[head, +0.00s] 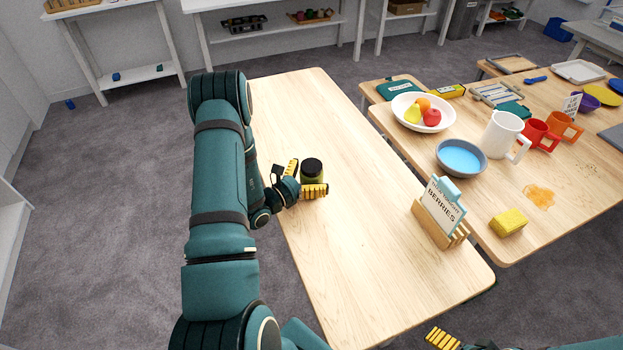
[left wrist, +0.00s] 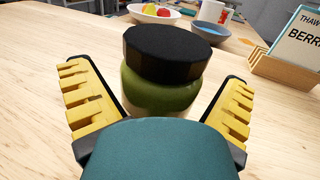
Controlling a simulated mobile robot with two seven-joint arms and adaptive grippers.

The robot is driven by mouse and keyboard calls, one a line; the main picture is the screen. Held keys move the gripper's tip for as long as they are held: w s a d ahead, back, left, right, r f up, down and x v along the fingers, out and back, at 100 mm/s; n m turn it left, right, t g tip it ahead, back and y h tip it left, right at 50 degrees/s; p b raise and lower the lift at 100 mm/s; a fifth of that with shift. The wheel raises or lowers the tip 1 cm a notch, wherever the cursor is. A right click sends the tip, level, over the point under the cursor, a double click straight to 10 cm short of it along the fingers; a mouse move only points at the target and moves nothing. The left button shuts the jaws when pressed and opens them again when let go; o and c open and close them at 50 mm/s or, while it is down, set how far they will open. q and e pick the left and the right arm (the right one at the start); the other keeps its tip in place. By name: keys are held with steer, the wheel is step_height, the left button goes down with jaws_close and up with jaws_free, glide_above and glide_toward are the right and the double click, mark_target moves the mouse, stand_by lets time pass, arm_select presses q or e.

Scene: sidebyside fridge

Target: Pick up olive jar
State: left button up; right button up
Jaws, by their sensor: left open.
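The olive jar (head: 312,171) is a small green jar with a black lid, standing upright on the near wooden table. In the left wrist view the jar (left wrist: 160,80) fills the middle, with its lower part hidden behind my gripper's teal body. My left gripper (head: 304,179) is open, with one yellow ridged finger on each side of the jar. Gaps show between the jar and both fingers in the left wrist view. Of my right gripper, a yellow finger (head: 442,339) shows at the bottom edge of the head view; its other finger is not clearly visible.
The near table (head: 350,270) is mostly clear around the jar. A wooden holder with a berries card (head: 440,222) stands at its right side. The adjoining table holds a blue bowl (head: 461,156), a fruit bowl (head: 422,112), a white pitcher (head: 502,134) and a yellow sponge (head: 508,222).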

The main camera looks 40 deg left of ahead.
arm_select(q)
steer(key=c, duration=1.3)
